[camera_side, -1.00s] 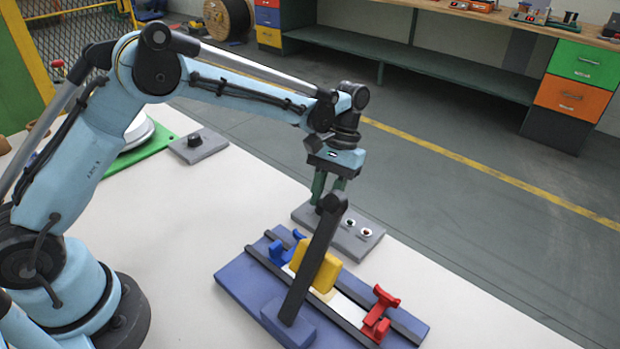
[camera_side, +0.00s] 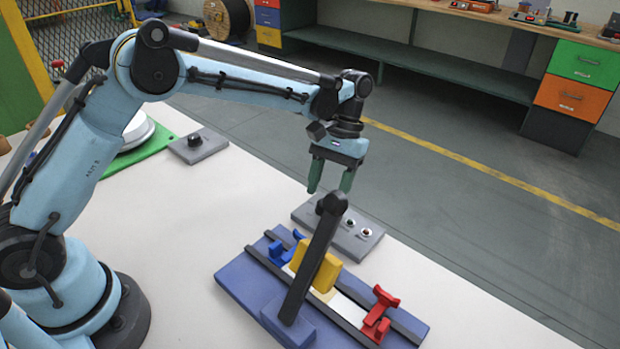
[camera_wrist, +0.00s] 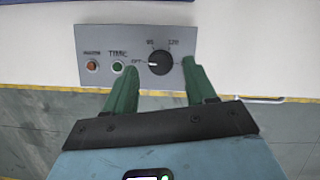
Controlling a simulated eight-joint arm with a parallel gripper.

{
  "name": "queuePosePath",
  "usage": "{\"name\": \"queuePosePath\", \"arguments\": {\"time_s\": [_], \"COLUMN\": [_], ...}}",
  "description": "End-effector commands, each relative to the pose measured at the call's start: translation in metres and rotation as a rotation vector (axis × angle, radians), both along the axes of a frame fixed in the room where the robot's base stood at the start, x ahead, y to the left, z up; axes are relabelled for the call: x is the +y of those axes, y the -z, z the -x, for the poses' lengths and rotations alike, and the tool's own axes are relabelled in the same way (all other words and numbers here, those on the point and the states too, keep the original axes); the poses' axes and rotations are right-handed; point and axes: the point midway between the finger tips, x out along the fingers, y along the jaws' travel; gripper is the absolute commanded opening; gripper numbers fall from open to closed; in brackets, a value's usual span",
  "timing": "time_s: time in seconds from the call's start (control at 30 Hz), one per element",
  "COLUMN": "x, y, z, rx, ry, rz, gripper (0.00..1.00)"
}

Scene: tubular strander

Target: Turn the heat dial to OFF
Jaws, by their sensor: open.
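The black heat dial (camera_wrist: 158,63) sits on a grey panel (camera_wrist: 205,40) in the wrist view. Labels OFF, at its left, and 95 and 120, above it, surround it. A small light mark on the dial appears to point left toward OFF. My gripper (camera_wrist: 160,68) is open, with its green fingers on either side of the dial in the picture and nothing between them. In the side view my gripper (camera_side: 329,189) hangs above the grey panel (camera_side: 366,241), apart from it. The dial is mostly hidden there behind a black lever's knob.
The black lever (camera_side: 312,265) stands in front of the panel on a blue fixture (camera_side: 240,285) with yellow, blue and red parts. Another black knob (camera_side: 194,140) sits on a grey box at the left. White table is clear between them.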

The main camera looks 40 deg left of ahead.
Motion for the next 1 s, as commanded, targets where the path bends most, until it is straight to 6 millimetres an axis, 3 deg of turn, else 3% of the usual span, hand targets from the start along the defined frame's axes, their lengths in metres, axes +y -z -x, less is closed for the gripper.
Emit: {"name": "queuePosePath", "arguments": {"time_s": [0.5,0.7,1.0], "x": [0.004,0.005,0.005], "y": [-0.075,-0.088,-0.092], "z": [-0.031,-0.037,-0.038], "rx": [-0.001,-0.001,-0.001], "ry": [-0.001,-0.001,-0.001], "rz": [-0.001,-0.001,-0.001], "gripper": [0.56,0.56,0.56]}}
